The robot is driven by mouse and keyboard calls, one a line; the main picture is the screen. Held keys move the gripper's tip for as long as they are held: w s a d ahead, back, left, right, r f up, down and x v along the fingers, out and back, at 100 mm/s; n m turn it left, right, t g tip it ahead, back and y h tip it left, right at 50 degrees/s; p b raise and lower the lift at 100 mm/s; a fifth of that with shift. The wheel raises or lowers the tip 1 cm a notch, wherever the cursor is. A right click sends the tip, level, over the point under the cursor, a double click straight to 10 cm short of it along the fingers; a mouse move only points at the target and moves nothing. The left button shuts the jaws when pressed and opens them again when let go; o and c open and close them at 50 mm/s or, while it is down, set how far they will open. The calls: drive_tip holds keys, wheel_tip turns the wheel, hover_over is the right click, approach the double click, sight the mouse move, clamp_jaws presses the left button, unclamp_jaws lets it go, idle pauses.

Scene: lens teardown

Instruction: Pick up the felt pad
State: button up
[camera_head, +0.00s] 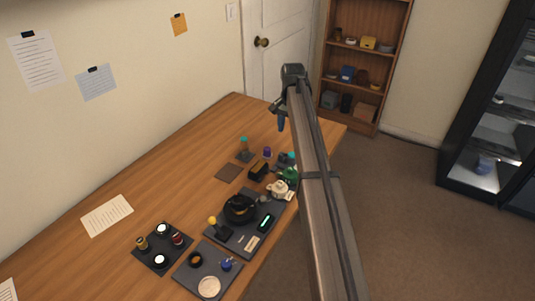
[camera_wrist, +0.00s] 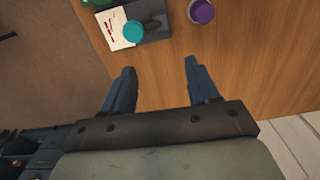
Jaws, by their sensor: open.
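A flat brown square (camera_head: 228,172) lies on the wooden table in the head view. It looks like the felt pad, though its material is hard to tell. It is not seen in the wrist view. My gripper (camera_head: 281,122) is above the far right part of the table, beyond and to the right of the square. In the wrist view my gripper (camera_wrist: 160,68) has its two blue fingers spread wide, with only bare wood between them. Nothing is held.
In the wrist view, a teal-topped item (camera_wrist: 133,31) on a dark tray and a purple round item (camera_wrist: 202,11) lie beyond the fingers. In the head view, a dark tray (camera_head: 240,245) and other trays with small parts stand nearer. The table's left side is mostly clear.

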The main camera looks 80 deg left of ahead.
approach(267, 148)
wheel_tip(267, 148, down, 10)
drive_tip(key=shift+f, duration=0.1)
idle(0.8)
clamp_jaws()
idle(0.5)
wheel_tip(267, 148, up, 10)
drive_tip(key=shift+r, duration=0.1)
idle(0.5)
